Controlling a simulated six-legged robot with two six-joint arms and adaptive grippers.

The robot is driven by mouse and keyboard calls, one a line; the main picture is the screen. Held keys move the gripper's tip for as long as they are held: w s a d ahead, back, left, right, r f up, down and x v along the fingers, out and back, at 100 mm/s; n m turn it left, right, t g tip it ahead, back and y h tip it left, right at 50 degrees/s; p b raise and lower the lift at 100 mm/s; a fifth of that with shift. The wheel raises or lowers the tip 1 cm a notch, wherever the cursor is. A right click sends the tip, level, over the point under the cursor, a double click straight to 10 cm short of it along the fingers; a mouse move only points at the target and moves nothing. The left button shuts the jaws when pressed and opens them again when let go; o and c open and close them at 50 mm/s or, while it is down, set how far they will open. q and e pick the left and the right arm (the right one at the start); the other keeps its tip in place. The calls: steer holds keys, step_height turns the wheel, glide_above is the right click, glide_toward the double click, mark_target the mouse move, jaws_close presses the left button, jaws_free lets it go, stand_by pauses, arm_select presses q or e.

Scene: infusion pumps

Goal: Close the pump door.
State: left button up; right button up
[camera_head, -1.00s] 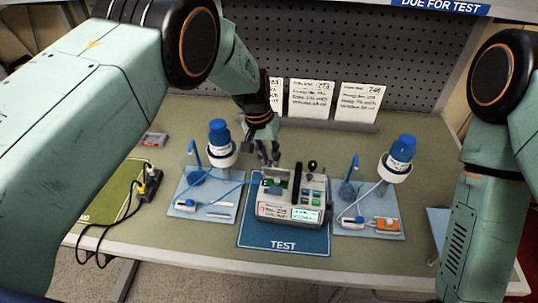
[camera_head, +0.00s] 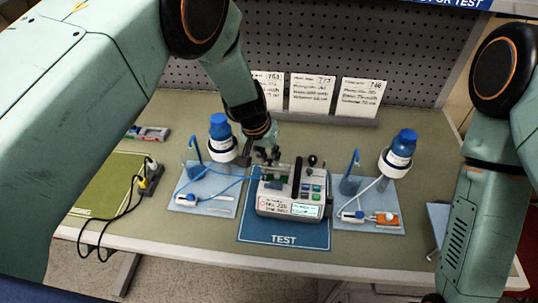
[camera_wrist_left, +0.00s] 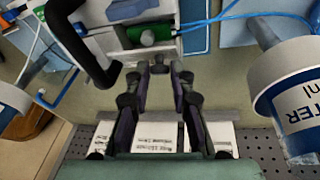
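The grey infusion pump (camera_head: 290,204) stands on the blue TEST mat (camera_head: 285,238), its screen facing the front edge. Its door bay is open at the back left, with a green part (camera_head: 275,179) showing inside. The bay shows at the top of the left wrist view, with the green part (camera_wrist_left: 147,38) and a light door panel edge (camera_wrist_left: 155,50) beside it. My left gripper (camera_head: 267,155) is just behind the bay. Its fingers (camera_wrist_left: 166,68) are apart with nothing held, close to the panel edge; contact is unclear. My right gripper is out of frame.
A black handle (camera_head: 297,180) rises from the pump. Trays with blue-capped bottles (camera_head: 221,140) (camera_head: 399,150) stand on both sides. Blue tubing (camera_head: 225,184) runs from the left tray to the pump. Cards (camera_head: 311,94) stand behind. The mat's front is clear.

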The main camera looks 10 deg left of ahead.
arm_select(q)
steer(key=o, duration=0.3)
steer(key=shift+s, duration=0.1)
steer(key=shift+o, duration=0.2)
steer(key=v, duration=1.2)
